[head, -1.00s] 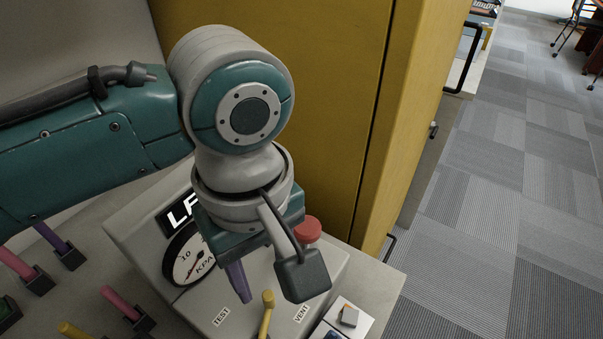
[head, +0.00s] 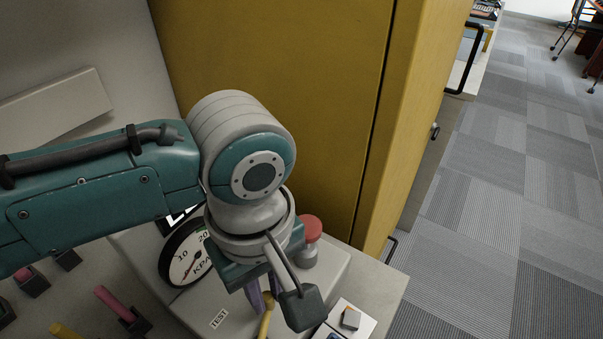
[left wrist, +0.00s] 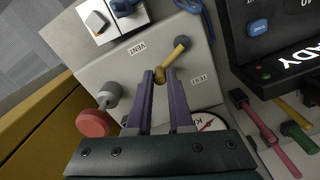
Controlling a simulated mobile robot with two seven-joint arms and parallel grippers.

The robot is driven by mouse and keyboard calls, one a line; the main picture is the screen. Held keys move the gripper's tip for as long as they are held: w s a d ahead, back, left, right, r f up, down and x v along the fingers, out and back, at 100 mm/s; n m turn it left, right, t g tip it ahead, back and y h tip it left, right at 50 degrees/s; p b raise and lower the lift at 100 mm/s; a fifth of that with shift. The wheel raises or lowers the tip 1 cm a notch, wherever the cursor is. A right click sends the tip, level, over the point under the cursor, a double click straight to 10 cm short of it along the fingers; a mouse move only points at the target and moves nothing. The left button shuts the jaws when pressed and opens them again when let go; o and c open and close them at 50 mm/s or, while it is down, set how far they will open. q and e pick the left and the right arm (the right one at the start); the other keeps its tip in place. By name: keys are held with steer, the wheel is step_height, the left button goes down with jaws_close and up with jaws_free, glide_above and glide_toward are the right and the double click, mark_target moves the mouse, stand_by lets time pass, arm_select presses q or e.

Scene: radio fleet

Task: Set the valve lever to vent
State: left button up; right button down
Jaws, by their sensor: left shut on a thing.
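The yellow valve lever (head: 266,322) stands on the pale valve panel (head: 190,312) at the bottom of the head view. It also shows in the left wrist view (left wrist: 175,54), running from its dark pivot to a knobbed end between the VENT label (left wrist: 137,48) and the TEST label (left wrist: 197,80). My left gripper (left wrist: 160,74) has its purple fingers shut on the lever's knobbed end. In the head view my left gripper (head: 263,300) hides the VENT label. The TEST label (head: 218,319) shows left of the lever. My right gripper is not in view.
A red mushroom button (head: 311,228) stands on the panel close beside my wrist. The pressure gauge (head: 187,255) is partly hidden behind my arm. A yellow cabinet (head: 290,80) rises behind. Pink and yellow levers (head: 113,302) lie to the left.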

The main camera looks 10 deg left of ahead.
arm_select(q)
jaws_close()
steer(key=p, duration=0.1)
steer(key=m+p, duration=0.1)
steer(key=shift+s+d+r+p, duration=0.1)
steer(key=shift+d+r+p, duration=0.2)
steer(key=shift+r+p, duration=0.1)
steer(key=m, duration=0.1)
steer(key=d+m+p, duration=0.1)
steer(key=shift+f+m, duration=0.2)
steer(key=shift+m, duration=0.1)
steer(key=shift+s+d+f+m, duration=0.1)
steer(key=shift+d+f+m, duration=0.1)
steer(key=shift+m, duration=0.5)
steer(key=o, duration=0.7)
jaws_free()
steer(key=shift+c, duration=0.2)
